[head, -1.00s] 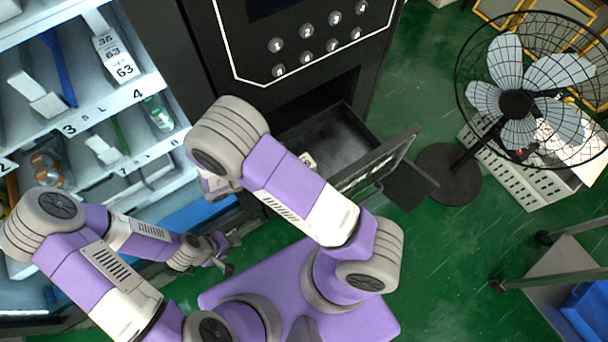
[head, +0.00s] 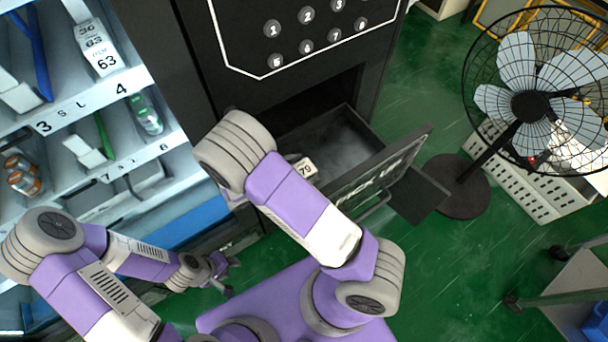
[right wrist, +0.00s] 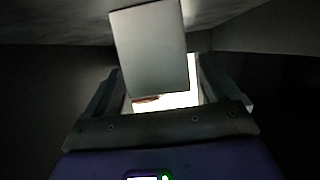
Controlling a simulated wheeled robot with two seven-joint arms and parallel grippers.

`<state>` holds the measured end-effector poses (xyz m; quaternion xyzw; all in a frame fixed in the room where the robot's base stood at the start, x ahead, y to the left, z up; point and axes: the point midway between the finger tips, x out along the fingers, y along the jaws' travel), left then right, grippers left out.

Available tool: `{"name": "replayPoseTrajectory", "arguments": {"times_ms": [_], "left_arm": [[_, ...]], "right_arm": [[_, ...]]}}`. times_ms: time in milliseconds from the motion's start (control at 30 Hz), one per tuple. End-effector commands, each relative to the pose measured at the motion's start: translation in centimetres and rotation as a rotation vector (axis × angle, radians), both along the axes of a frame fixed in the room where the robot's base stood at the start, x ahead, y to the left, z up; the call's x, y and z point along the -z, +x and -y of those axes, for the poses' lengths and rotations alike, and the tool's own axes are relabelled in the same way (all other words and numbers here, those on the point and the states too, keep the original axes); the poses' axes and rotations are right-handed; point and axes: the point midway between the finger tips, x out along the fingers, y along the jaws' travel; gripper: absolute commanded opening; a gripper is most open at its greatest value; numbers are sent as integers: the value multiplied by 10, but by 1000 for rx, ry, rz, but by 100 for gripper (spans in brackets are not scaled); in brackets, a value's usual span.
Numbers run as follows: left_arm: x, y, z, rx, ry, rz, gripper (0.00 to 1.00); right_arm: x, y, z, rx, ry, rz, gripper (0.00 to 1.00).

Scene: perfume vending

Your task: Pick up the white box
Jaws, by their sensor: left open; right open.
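A small white box with "70" on it (head: 305,168) shows in the head view inside the open drawer, partly hidden behind my right arm. In the right wrist view a pale, box-shaped thing (right wrist: 148,45) stands slightly tilted, ahead of and between my right fingers. It looks grey in the dim light. My right gripper (right wrist: 160,82) is open, and I cannot tell whether a finger touches it. My left gripper (head: 225,275) is open and empty, low beside the machine, away from the box.
The black drawer (head: 352,198) of the vending machine (head: 240,25) is pulled out, its walls close around my right gripper. Shelves (head: 95,105) with goods stand at left. A black fan (head: 530,105) and a white crate (head: 545,195) stand at right on green floor.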

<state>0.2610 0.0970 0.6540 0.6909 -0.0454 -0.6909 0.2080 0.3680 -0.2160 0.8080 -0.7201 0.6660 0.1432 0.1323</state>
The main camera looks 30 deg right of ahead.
Motion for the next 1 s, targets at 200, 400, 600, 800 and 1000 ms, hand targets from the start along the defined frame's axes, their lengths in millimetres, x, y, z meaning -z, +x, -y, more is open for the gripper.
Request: {"name": "replayPoseTrajectory", "arguments": {"times_ms": [200,400,600,800,1000], "left_arm": [[2,0,0,0,0,0,43],[2,0,0,0,0,0,43],[2,0,0,0,0,0,43],[2,0,0,0,0,0,43],[-1,0,0,0,0,0,43]], "right_arm": [[3,1,9,-1,1,1,88],[3,1,9,-1,1,0,78],[3,1,8,0,0,0,47],[3,1,8,0,0,0,32],[-4,1,8,0,1,1,32]]}}
